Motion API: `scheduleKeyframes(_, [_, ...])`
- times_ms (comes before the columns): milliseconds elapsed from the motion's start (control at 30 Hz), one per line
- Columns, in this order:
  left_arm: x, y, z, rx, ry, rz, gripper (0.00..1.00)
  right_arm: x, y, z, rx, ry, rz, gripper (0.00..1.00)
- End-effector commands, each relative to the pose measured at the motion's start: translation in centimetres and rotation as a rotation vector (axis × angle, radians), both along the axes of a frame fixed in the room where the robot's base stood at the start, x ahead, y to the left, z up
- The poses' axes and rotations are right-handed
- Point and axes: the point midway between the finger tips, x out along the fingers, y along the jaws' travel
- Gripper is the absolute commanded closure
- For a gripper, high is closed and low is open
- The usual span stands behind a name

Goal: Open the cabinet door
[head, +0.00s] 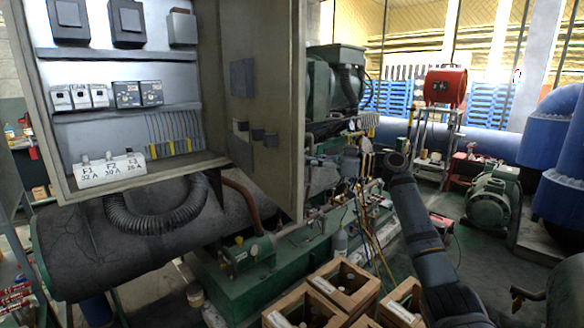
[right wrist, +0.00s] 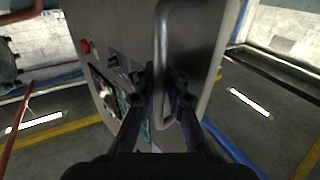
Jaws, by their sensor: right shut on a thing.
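The grey cabinet (head: 130,60) stands at the left in the head view with its inside showing. Its door (head: 275,60) is swung open to the right, inner face partly toward me. My right gripper (head: 349,160) is just right of the door's free edge. In the right wrist view, the door's outer face (right wrist: 120,30) carries a metal bar handle (right wrist: 162,45). My right gripper (right wrist: 160,90) is shut on this handle, one finger on each side. In the head view the handle is hidden behind the door. My left gripper is not in view.
A dark cylindrical tank (head: 90,245) lies below the cabinet. Green machinery (head: 330,85) and pipes stand behind the door. Open wooden boxes (head: 345,285) sit below, near my right arm. A red reel (head: 445,87) and a green motor (head: 490,200) stand at the right.

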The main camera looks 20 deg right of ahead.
Motion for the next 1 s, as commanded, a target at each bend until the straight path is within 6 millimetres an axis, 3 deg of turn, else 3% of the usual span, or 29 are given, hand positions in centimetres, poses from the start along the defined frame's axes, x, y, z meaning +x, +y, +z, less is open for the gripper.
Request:
scheduleKeyframes(300, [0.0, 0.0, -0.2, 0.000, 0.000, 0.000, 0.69, 0.8, -3.4, -0.4, -0.002, 0.010, 0.002, 1.00])
scheduleKeyframes(800, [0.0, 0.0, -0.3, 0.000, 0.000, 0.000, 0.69, 0.9, -3.9, -0.5, -0.005, 0.011, 0.003, 1.00])
scheduleKeyframes(833, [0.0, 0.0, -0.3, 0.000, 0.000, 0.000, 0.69, 0.9, -3.9, -0.5, -0.005, 0.011, 0.003, 0.89])
scheduleKeyframes(1000, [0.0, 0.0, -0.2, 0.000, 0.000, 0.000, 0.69, 1.0, -3.9, -0.3, -0.004, 0.008, 0.002, 0.67])
